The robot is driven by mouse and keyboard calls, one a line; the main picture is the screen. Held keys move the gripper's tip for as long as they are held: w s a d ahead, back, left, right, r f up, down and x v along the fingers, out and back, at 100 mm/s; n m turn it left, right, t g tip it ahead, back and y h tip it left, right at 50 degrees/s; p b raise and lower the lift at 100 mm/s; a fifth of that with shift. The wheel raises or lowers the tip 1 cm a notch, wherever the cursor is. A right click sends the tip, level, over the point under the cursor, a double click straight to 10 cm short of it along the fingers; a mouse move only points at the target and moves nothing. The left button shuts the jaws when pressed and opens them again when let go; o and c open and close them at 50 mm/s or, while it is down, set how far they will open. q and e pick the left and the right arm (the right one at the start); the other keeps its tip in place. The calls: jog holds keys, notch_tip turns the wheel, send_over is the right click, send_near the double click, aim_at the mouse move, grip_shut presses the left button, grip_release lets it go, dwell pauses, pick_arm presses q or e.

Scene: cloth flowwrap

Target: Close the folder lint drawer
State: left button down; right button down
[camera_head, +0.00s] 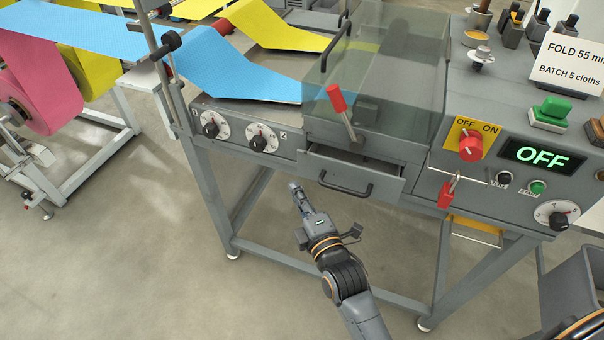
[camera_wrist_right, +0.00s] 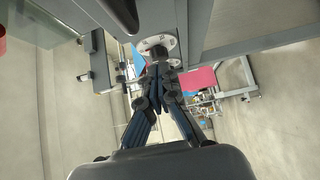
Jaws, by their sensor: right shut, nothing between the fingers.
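The lint drawer (camera_head: 390,184) is in the front of the grey folder machine, below the clear cover. It stands partly open, with its dark inside showing behind the front panel. Its black bar handle (camera_head: 345,190) is on that front. My right gripper (camera_head: 295,187) is shut and empty, just left of the handle and apart from it in the head view. In the right wrist view its fingers (camera_wrist_right: 158,78) are together, with a white dial behind them. My left gripper is not in view.
A red-handled lever (camera_head: 337,98) stands above the drawer. Two dials (camera_head: 262,137) are to its left. A red padlock (camera_head: 446,192) hangs to the right, beneath the red switch (camera_head: 471,147). The display (camera_head: 541,156) reads OFF. Open floor lies below, between the frame legs.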

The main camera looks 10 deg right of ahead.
aim_at(314, 169)
jog(key=w, duration=0.1)
jog(key=w+d, duration=0.2)
jog(key=w, duration=0.1)
jog(key=shift+d+p, duration=0.1)
jog(key=shift+p, duration=0.2)
jog(key=shift+w, duration=0.1)
jog(key=w, duration=0.1)
jog(key=w+d, duration=0.2)
jog(key=shift+w+d, duration=0.25)
jog(key=shift+w, duration=0.1)
jog(key=shift+r, duration=0.2)
jog(key=shift+s, duration=0.1)
